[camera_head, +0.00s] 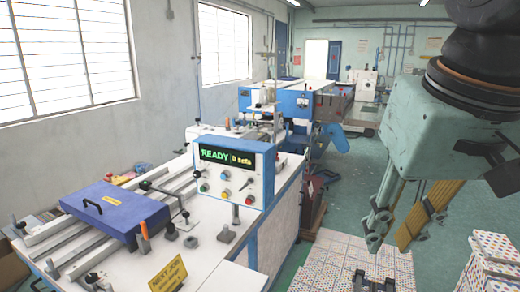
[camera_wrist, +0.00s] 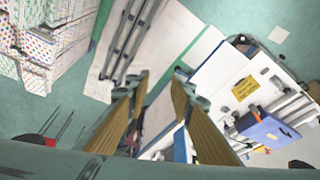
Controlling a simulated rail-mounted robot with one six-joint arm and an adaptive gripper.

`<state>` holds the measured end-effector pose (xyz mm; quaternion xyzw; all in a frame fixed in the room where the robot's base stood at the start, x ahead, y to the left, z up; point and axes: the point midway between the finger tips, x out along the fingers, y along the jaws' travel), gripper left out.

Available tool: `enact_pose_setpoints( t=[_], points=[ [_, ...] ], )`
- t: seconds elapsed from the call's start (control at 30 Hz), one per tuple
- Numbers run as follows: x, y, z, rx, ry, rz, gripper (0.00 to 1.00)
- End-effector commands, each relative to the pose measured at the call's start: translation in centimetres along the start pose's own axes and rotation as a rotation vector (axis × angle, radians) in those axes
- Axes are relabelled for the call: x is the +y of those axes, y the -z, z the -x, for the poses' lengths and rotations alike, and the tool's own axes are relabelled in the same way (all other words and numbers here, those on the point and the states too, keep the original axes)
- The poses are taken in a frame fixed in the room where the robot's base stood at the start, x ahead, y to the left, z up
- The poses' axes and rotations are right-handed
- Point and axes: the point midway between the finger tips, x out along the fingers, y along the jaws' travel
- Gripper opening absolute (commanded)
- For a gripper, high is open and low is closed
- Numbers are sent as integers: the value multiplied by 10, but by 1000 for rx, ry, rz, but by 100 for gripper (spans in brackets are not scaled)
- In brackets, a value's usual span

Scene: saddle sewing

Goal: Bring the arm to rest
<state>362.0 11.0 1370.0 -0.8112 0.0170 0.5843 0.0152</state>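My gripper (camera_head: 390,233) hangs at the right of the head view, fingers pointing down, raised high above the floor. In the wrist view its two fingers (camera_wrist: 160,82) stand apart with nothing between them, so it is open and empty. It touches nothing that I can see. The sewing machine (camera_head: 225,185) stands to its left, with a control panel showing a green "READY" and "0 sets" in yellow. A blue cover with a handle (camera_head: 115,210) lies on the machine's rails; it also shows at the right of the wrist view (camera_wrist: 265,125).
Stacks of dotted paper (camera_head: 335,250) stand on the floor below my gripper, with more at the right edge (camera_head: 492,262). A yellow "NEXT JOB" sign (camera_head: 168,275) is at the machine's front. A blue machine (camera_head: 290,100) stands farther back. Green floor is open between them.

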Motion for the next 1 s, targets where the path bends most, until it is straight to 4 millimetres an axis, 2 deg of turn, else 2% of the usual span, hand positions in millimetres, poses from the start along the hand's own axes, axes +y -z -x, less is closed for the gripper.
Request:
enact_pose_setpoints(
  t=[0.03,0.3,0.5,0.7,1.0],
  points=[
    [3,-13,-4,3,1,3,21],
    [12,-70,-24,13,6,27,21],
    [15,-98,-36,20,8,41,21],
    [16,-108,-40,20,9,45,21],
    [16,-108,-39,20,9,45,21]
  ],
)
